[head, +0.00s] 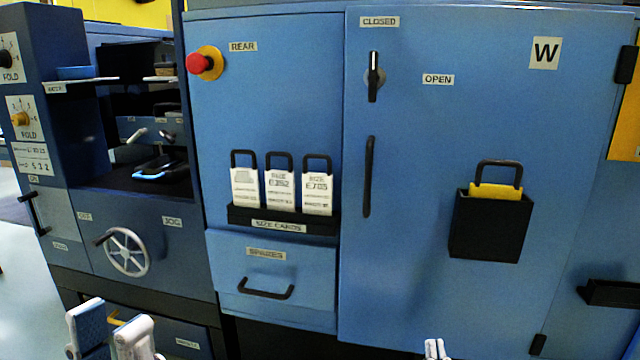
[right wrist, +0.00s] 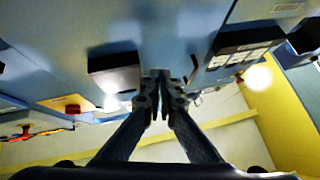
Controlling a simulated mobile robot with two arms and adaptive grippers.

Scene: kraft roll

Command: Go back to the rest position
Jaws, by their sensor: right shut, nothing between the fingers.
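My left gripper (head: 109,318) is at the lower left of the head view, in front of the machine's lower panels. My right gripper (head: 435,348) shows only as small white tips at the bottom edge of the head view, in front of the large blue door. In the right wrist view its fingers (right wrist: 161,78) are together and empty. The rest of both arms is out of the head view.
A blue machine front fills the head view. The door (head: 430,270) carries a lever (head: 374,78), a long handle (head: 368,176) and a black pocket (head: 490,228). A size-card rack (head: 283,220), spares drawer (head: 310,268) and handwheel (head: 127,251) sit further left.

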